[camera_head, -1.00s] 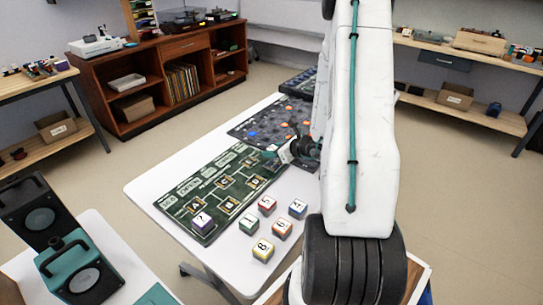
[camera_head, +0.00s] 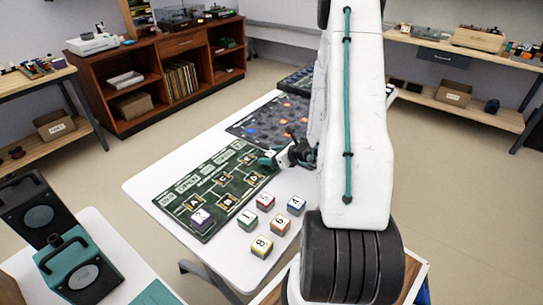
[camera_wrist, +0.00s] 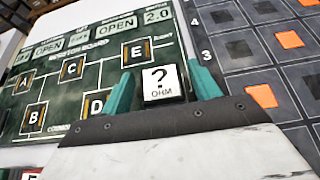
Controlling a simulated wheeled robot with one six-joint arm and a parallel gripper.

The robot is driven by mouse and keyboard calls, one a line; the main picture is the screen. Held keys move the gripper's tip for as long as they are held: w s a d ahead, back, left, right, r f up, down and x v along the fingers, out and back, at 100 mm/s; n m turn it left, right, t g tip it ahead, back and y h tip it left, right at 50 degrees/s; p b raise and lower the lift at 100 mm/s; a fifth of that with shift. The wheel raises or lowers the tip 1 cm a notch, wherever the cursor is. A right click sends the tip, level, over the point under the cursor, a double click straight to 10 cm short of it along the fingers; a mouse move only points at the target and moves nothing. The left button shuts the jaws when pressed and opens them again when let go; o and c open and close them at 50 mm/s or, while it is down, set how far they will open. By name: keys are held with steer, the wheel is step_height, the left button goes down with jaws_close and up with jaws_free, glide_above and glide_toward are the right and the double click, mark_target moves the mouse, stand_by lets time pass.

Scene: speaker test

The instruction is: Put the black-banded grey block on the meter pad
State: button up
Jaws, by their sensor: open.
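My gripper (camera_wrist: 158,92) is open over the right side of the dark green circuit board. Its teal fingers stand either side of a block with a white top marked "? OHM" (camera_wrist: 163,82). I cannot tell whether they touch it. Its lower sides look dark, but no clear black band or grey body shows. I cannot identify the meter pad in either view.
The green board (camera_head: 240,152) lies on a white table (camera_head: 150,188). Several numbered blocks, including a yellow-banded one (camera_head: 262,246), stand in front. A dark grid board (camera_wrist: 245,50) lies to the right.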

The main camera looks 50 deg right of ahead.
steer(key=v, duration=1.2)
steer(key=a+r+n+g+y, duration=0.4)
steer(key=a+r+n, duration=0.45)
steer(key=a, duration=0.45)
steer(key=a+r+n+g+y, duration=0.3)
steer(key=a+r+n, duration=0.5)
steer(key=a+n, duration=0.3)
steer(key=s+a+r+n+g+h, duration=0.1)
steer(key=s+a+r+n+h, duration=0.2)
steer(key=s+n, duration=0.4)
steer(key=s+a+r+n+g+h, duration=0.2)
steer(key=s+a+r+n+h, duration=0.1)
steer(key=s+r+n+h, duration=0.2)
steer(key=s+n, duration=0.2)
steer(key=n, duration=0.1)
steer(key=shift+s+a+r+g+h, duration=0.15)
steer(key=shift+a+r+g+h, duration=0.15)
steer(key=shift+r, duration=0.1)
